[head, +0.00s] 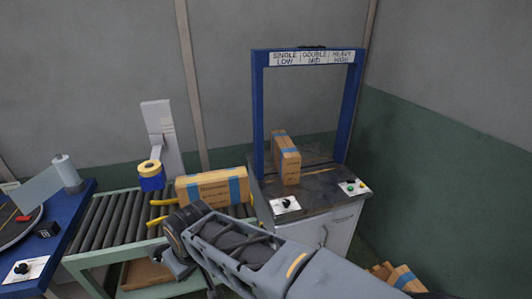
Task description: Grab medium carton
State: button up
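Two brown cartons with blue bands stand in view, and I cannot tell for sure which is the medium one. The other carton (286,160) stands upright under the blue arch on the machine table. My arm reaches in from the lower right, and its end, my gripper (172,264), appears at the conveyor's front side, below and left of the conveyor carton. It seems apart from both cartons. Its fingers are too dark and small to read.
The roller conveyor (115,218) runs left to a blue table (75,207) with a film roll. A tape dispenser (152,178) and yellow bars (158,221) are beside the carton. The blue arch (258,115) frames the machine table. More cartons (402,277) lie low at right.

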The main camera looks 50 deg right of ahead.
aim_at(287, 158)
jog(key=z, duration=0.55)
jog(key=i, duration=0.9)
jog(key=z, duration=0.85)
